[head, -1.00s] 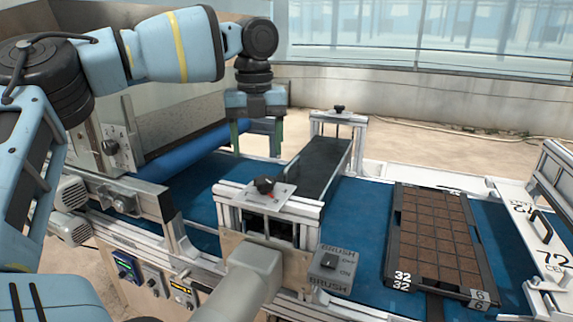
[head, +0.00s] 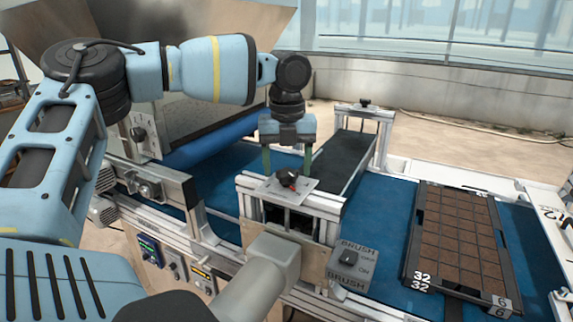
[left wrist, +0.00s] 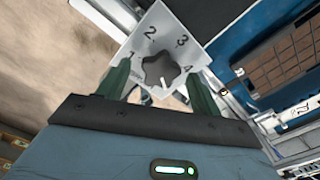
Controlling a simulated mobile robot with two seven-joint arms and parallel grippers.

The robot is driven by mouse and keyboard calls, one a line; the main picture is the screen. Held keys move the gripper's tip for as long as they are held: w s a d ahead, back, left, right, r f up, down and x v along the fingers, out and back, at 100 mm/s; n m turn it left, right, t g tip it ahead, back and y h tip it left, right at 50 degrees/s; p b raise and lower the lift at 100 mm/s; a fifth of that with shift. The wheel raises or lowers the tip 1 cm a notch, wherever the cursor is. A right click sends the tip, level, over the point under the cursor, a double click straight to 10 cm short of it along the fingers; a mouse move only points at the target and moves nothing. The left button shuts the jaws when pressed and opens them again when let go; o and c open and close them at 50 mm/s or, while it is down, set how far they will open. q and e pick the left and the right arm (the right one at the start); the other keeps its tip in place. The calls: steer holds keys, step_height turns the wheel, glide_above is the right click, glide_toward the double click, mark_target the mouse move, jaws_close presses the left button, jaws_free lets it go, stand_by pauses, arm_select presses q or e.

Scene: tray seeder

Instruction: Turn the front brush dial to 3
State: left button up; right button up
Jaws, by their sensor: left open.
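The front brush dial (head: 287,178) is a dark lobed knob on a pale plate, on the near end of the brush unit. In the left wrist view the knob (left wrist: 161,70) shows with the numbers 1, 2, 3 and 4 around it. A small white mark shows at the knob's lower edge, away from the 3; its exact reading is unclear. My left gripper (head: 287,163) points down over the dial with its green fingers apart. In the wrist view the fingers stand on either side of the knob, and I see no grip on it. My right gripper is out of view.
A brush switch box (head: 352,266) and a grey motor housing (head: 272,262) sit close in front of the dial. Another knob (head: 365,102) stands at the unit's far end. A seed tray (head: 410,250) lies on the blue belt (head: 380,215) to the right.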

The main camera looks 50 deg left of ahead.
arm_select(q)
steer(key=shift+f, duration=0.25)
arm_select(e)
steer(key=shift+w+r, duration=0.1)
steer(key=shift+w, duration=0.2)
arm_select(q)
steer(key=c, duration=1)
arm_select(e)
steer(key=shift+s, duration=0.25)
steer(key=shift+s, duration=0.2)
